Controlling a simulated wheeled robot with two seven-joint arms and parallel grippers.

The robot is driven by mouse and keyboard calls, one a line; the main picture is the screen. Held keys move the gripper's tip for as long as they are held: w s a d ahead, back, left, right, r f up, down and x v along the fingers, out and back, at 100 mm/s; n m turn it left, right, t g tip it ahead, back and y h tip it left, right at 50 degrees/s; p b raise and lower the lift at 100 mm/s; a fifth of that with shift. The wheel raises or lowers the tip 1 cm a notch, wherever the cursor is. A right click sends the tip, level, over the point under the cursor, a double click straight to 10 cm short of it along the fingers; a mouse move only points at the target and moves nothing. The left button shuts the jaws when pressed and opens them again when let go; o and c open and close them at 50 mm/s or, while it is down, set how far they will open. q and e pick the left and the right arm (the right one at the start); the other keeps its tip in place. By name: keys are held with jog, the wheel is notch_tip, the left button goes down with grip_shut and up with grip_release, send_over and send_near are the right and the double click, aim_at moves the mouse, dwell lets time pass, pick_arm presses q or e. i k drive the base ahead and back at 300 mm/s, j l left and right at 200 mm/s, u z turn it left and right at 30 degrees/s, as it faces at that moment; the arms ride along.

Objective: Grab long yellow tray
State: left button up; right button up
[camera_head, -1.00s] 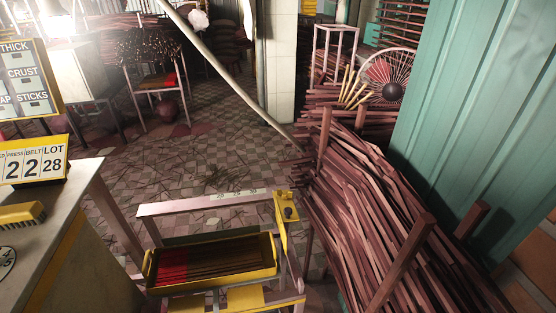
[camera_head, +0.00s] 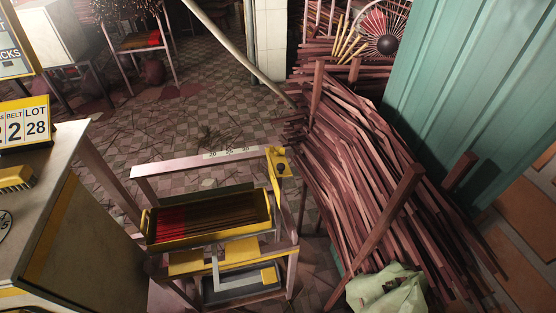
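A long yellow tray (camera_head: 211,238) lies on a metal-framed stand in the lower middle of the head view. It holds a row of thin sticks, red at the left and dark brown to the right. Its long side runs left to right. Yellow plates and a grey bracket sit below it on the stand. Neither of my grippers shows in the view, and nothing is seen touching the tray.
The stand's pale rail (camera_head: 208,160) runs behind the tray, with a yellow clamp (camera_head: 277,162) at its right end. A counter (camera_head: 50,215) stands at the left. A big pile of reddish sticks (camera_head: 370,175) fills the right, with a pale green bag (camera_head: 387,291) in front. Checkered floor lies open behind.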

aim_at(183, 224)
jog(key=l+u, duration=0.1)
jog(key=u, duration=0.3)
jog(key=i+l+u, duration=0.1)
jog(key=u, duration=0.3)
jog(key=l+u, duration=0.2)
jog(key=u, duration=0.2)
